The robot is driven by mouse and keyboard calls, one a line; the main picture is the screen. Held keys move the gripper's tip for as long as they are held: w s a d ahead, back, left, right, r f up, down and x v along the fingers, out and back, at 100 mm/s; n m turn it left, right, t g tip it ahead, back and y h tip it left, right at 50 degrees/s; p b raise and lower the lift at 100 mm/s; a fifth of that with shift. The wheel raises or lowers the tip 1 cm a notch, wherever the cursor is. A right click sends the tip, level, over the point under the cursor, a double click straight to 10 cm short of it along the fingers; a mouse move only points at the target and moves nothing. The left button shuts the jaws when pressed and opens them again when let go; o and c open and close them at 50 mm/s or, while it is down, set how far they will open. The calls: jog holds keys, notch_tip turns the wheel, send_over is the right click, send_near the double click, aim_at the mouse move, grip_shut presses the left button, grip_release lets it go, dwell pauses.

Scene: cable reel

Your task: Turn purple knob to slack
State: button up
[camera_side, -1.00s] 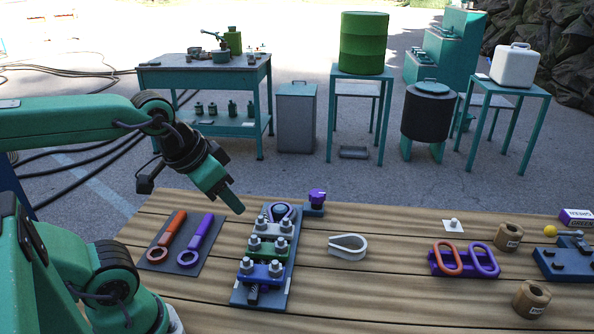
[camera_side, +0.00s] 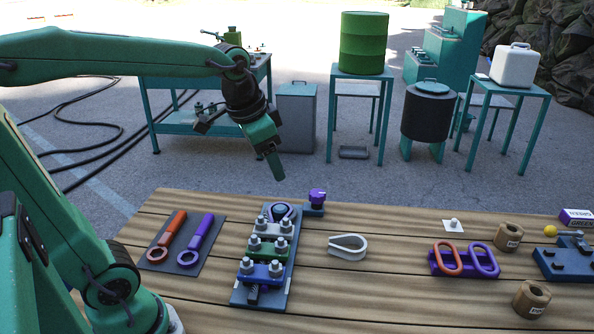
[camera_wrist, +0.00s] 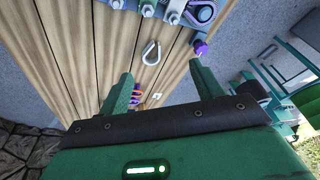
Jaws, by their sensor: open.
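The purple knob (camera_side: 317,195) stands on a small dark blue base at the back edge of the wooden table, just right of the clamp board. In the wrist view the purple knob (camera_wrist: 200,48) lies just beyond the right finger's tip. My gripper (camera_side: 276,178) hangs in the air above and left of the knob, apart from it. In the wrist view my gripper (camera_wrist: 160,78) has its two green fingers spread wide with nothing between them. Any slack marking on the knob is too small to read.
The clamp board (camera_side: 264,255) with blue and green clamps and several nuts lies left of the knob. A pale teardrop thimble (camera_side: 348,246) lies right of it. Orange and purple wrenches (camera_side: 186,240) lie at the left. Orange and purple links (camera_side: 464,260) are further right.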

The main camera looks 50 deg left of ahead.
jog(key=w+a+f+m+g, duration=0.1)
jog(key=w+a+f+m, duration=0.1)
jog(key=w, duration=0.5)
jog(key=w+a+f+m+g, duration=0.1)
jog(key=w+a+f, duration=0.15)
jog(key=w, duration=0.35)
jog(key=m+g, duration=0.2)
jog(key=m, duration=0.1)
send_over(317, 193)
notch_tip(317, 193, down, 10)
jog(key=shift+f, duration=0.15)
jog(key=shift+f, duration=3.95)
jog(key=c, duration=1)
